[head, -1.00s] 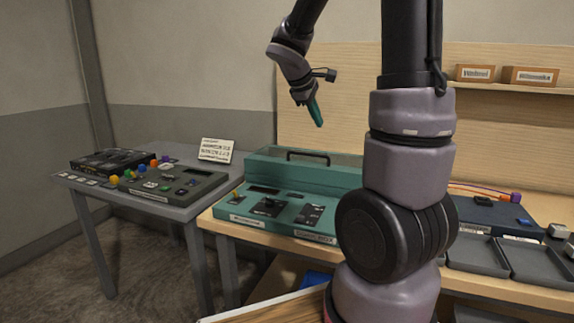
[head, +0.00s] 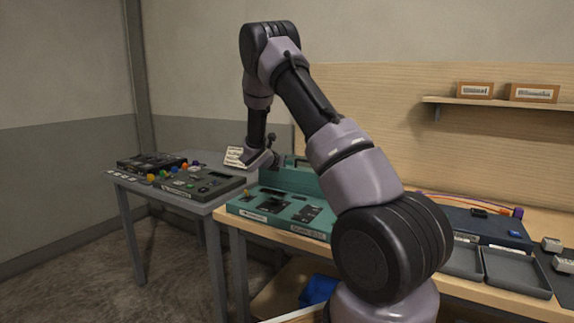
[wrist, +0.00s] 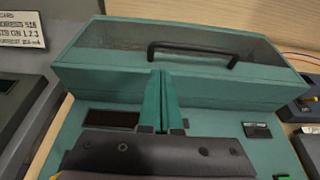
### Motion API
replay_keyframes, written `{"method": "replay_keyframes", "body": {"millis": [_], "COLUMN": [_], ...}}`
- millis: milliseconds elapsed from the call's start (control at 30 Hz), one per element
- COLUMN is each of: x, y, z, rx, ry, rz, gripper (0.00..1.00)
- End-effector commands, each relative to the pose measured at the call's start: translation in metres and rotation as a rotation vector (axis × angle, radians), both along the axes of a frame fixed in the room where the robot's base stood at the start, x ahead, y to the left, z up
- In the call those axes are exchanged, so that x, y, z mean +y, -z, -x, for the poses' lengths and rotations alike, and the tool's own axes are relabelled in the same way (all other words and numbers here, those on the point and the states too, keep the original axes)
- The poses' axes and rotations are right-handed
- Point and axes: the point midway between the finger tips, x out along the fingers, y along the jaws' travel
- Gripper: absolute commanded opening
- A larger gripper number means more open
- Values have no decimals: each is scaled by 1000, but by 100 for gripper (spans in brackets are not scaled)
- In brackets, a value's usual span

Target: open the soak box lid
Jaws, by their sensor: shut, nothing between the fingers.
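The soak box appears to be the teal box at the back of the teal console, with a dark see-through lid (wrist: 115,42) that lies closed. A black bar handle (wrist: 195,50) stands on the lid, right of centre in the wrist view. My gripper (wrist: 161,75) is shut and empty, its teal fingers together. In the wrist view the fingertips overlap the box's front face, left of and below the handle; contact cannot be told. In the head view my arm hides much of the box (head: 298,178), and the fingers are not clear.
The teal console's panel (head: 280,208) lies in front of the box. A grey table at left holds a dark console (head: 205,183) and a white sign (head: 234,156). Grey trays (head: 515,272) and a dark blue box (head: 475,222) are on the right.

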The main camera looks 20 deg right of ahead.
Motion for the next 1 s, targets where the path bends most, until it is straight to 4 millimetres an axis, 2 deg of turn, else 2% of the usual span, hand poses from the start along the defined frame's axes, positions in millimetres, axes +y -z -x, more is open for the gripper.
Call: {"method": "replay_keyframes", "body": {"millis": [33,200,400,1000], "x": [-9,-31,-48,-53], "y": [4,15,22,19], "z": [-6,-23,-36,-39], "rx": [0,-1,-1,4], "ry": [4,4,3,3], "rz": [0,-2,-2,-14], "gripper": [0,0,0,0]}}
